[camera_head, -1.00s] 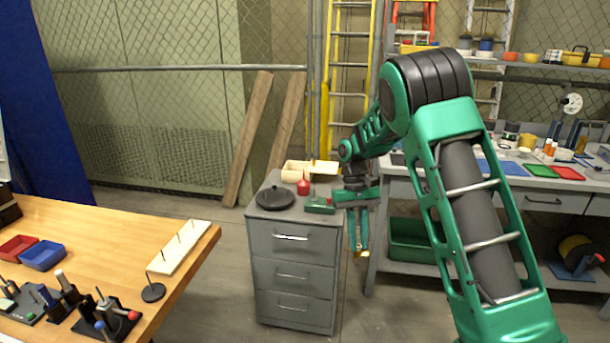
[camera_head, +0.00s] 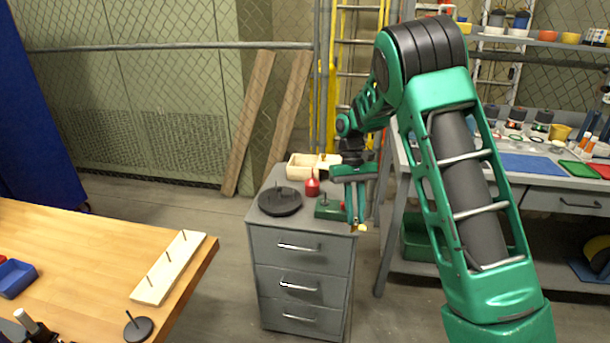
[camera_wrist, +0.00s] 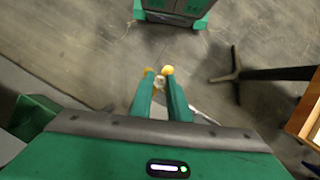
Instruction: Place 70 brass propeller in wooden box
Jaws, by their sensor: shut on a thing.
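My gripper (camera_head: 356,226) hangs with its green fingers pointing down, beside the right edge of the grey drawer cabinet. In the wrist view its fingertips (camera_wrist: 159,76) are shut on a small brass propeller (camera_wrist: 159,84), of which little shows between the yellowish tips. The wooden box (camera_head: 298,168) stands at the back of the cabinet top, with a wooden lid or flap (camera_head: 328,160) at its right. The gripper is apart from the box, in front and to the right of it.
The grey cabinet (camera_head: 300,262) also bears a black round plate with pegs (camera_head: 280,202), a red container (camera_head: 312,187) and a green block (camera_head: 329,209). A wooden table (camera_head: 60,235) with a pegged board (camera_head: 168,268) is at left. Bare floor lies between them.

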